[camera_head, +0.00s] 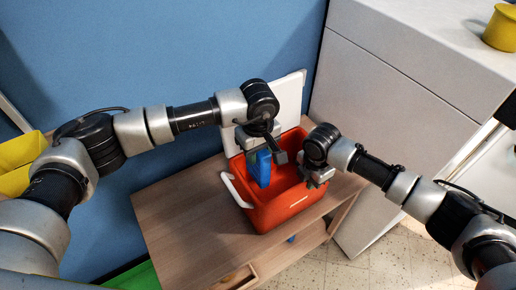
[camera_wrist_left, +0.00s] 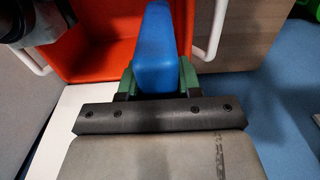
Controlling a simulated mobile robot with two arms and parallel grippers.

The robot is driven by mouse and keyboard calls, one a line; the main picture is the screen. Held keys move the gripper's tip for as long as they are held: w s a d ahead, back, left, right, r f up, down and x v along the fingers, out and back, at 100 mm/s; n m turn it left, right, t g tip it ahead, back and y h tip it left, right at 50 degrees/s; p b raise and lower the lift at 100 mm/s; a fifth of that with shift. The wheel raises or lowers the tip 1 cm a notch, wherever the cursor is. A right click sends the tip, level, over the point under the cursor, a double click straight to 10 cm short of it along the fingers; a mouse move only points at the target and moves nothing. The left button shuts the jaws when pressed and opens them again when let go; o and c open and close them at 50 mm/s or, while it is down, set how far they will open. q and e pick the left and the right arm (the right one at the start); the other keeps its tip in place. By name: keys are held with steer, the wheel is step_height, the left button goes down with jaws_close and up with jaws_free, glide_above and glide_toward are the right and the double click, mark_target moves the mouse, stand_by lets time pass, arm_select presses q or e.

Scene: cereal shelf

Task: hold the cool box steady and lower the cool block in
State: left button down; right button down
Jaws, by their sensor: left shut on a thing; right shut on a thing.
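The cool box (camera_head: 268,216) is orange-red with a white handle and a raised white lid (camera_head: 290,97), and stands on a wooden table. My left gripper (camera_head: 263,153) is shut on the blue cool block (camera_head: 263,170), which hangs upright over the box's opening at its left part. In the left wrist view the block (camera_wrist_left: 156,50) sits between the green fingertips, with the box (camera_wrist_left: 95,50) behind it. My right gripper (camera_head: 318,178) is shut at the box's right rim; its fingertips are partly hidden.
The wooden table (camera_head: 180,222) has bare room left of the box. A white cabinet (camera_head: 400,100) stands close on the right, with a yellow container (camera_head: 501,28) on top. A blue wall (camera_head: 150,50) is behind. Yellow bins (camera_head: 20,152) are at the far left.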

arm_select(q)
steer(key=shift+f, duration=0.1)
steer(key=shift+f, duration=0.9)
steer(key=shift+f, duration=0.1)
steer(key=shift+f, duration=0.9)
steer(key=shift+f, duration=0.1)
steer(key=shift+f, duration=0.9)
steer(key=shift+f, duration=1)
steer(key=shift+f, duration=0.15)
